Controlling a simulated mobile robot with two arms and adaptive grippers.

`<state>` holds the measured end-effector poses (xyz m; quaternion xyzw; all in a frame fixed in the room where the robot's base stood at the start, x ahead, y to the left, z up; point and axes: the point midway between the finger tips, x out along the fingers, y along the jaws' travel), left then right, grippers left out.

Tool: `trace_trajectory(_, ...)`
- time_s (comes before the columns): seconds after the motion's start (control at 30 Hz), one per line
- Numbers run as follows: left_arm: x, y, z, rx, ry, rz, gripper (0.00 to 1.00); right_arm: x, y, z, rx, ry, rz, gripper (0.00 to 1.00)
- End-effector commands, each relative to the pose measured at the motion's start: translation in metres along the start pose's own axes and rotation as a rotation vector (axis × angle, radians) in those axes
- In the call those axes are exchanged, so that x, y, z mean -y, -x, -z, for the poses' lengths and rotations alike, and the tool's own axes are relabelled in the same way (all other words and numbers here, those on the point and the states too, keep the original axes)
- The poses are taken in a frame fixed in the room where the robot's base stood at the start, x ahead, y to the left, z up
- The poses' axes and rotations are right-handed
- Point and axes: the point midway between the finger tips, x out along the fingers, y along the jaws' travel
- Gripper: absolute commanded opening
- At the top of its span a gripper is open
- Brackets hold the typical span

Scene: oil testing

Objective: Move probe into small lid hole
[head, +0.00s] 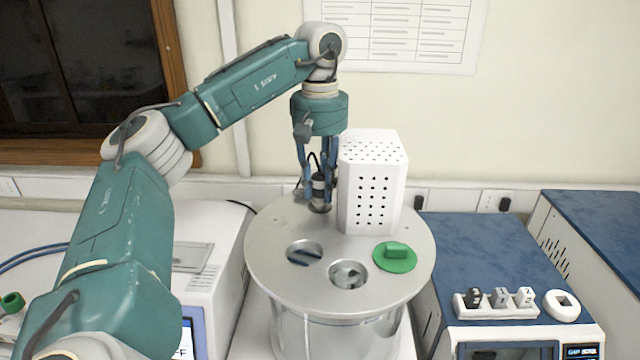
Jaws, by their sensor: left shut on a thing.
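My left gripper (318,176) reaches down from above at the back left of the round metal lid (270,240). Its blue fingers are shut on the probe (320,190), a dark and silver upright cylinder with a black cable beside it. The probe's lower end is at or just above the lid surface, left of the white perforated box. The small lid hole beneath it is hidden, so I cannot tell whether the tip is inside. My right gripper is not in view.
A white perforated box (372,182) stands on the lid, close right of my gripper. Two larger openings (305,252) (349,273) and a green plug (394,258) are nearer the front. A blue-topped instrument (490,250) with a small white rack (495,303) stands at right.

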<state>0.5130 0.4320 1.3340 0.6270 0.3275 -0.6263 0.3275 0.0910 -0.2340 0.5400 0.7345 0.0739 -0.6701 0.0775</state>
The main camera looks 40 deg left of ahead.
Motion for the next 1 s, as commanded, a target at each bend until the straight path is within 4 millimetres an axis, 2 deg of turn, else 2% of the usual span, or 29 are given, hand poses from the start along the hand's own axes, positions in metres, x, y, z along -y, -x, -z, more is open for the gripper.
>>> trace_trajectory(0.53, 0.000, -0.010, 0.000, 0.000, 0.000, 0.000, 0.00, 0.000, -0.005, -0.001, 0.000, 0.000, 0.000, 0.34)
trace_trajectory(0.57, 0.000, -0.009, 0.000, 0.000, 0.000, 0.000, 0.29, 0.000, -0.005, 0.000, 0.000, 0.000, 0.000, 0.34)
trace_trajectory(0.6, 0.000, -0.009, 0.000, 0.000, 0.000, -0.001, 0.33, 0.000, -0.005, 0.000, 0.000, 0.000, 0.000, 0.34)
trace_trajectory(0.87, 0.000, -0.008, 0.000, 0.000, -0.001, 0.000, 0.33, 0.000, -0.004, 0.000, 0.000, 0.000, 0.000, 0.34)
trace_trajectory(1.0, -0.001, 0.001, 0.000, 0.000, -0.001, -0.001, 0.33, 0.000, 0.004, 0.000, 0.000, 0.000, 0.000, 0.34)
